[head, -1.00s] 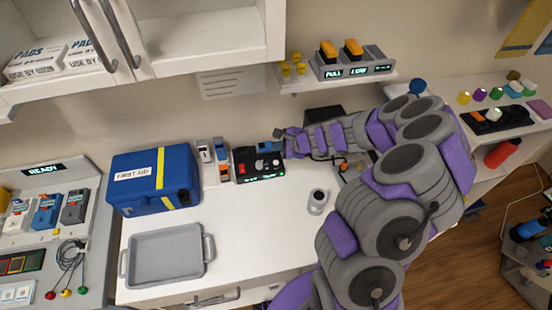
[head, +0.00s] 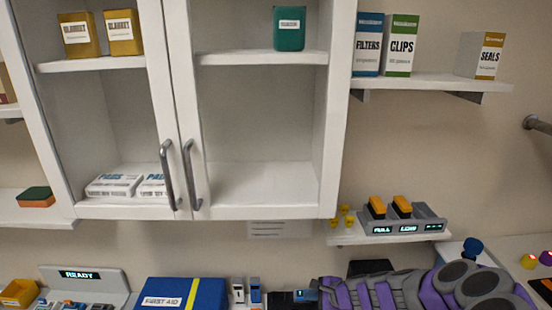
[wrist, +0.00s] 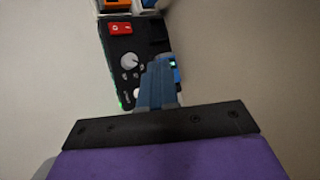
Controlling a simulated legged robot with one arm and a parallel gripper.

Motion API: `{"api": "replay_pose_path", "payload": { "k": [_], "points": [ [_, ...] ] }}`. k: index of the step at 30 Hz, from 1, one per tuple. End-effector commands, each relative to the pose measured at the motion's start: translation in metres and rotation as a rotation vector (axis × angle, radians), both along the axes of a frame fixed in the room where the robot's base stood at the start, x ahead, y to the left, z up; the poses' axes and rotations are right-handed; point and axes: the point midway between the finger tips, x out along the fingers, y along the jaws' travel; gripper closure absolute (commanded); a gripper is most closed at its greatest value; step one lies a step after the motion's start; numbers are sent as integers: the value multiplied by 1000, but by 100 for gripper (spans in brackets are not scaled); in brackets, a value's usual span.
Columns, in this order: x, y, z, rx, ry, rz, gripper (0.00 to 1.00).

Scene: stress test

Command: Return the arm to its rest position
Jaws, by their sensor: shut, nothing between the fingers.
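My gripper (wrist: 159,72) is shut and empty in the wrist view, in front of a black device (wrist: 112,50). The device has a red switch and a pale round knob. I cannot tell whether the fingers touch it. In the head view, my purple and grey arm stretches along the bottom right, with its end beside the black device (head: 281,299) at the lower edge. The fingers are not clear there, and the lower arm is cut off.
A cabinet (head: 265,212) hangs above the counter. A small shelf (head: 350,240) with a display unit (head: 405,218) is just above my arm. A blue first-aid case (head: 212,292) stands left of the device. A higher shelf (head: 432,84) holds boxes.

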Motion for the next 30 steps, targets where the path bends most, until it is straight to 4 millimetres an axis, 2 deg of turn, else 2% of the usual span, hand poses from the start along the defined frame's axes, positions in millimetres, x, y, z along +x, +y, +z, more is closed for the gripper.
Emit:
{"api": "replay_pose_path", "payload": {
  "k": [1, 6, 11, 15, 20, 23, 30],
  "points": [
    [-4, 12, 14, -8, -26, 55, 100],
    [-33, 54, 61, -58, -111, 290, 100],
    [-70, 82, 96, -124, -175, 502, 100],
    [-109, 98, 116, -193, -208, 681, 100],
    [-157, 105, 131, -281, -224, 869, 100],
    [-186, 103, 137, -343, -221, 975, 100],
    [-257, 82, 141, -495, -166, 1201, 100]
  ]
}}
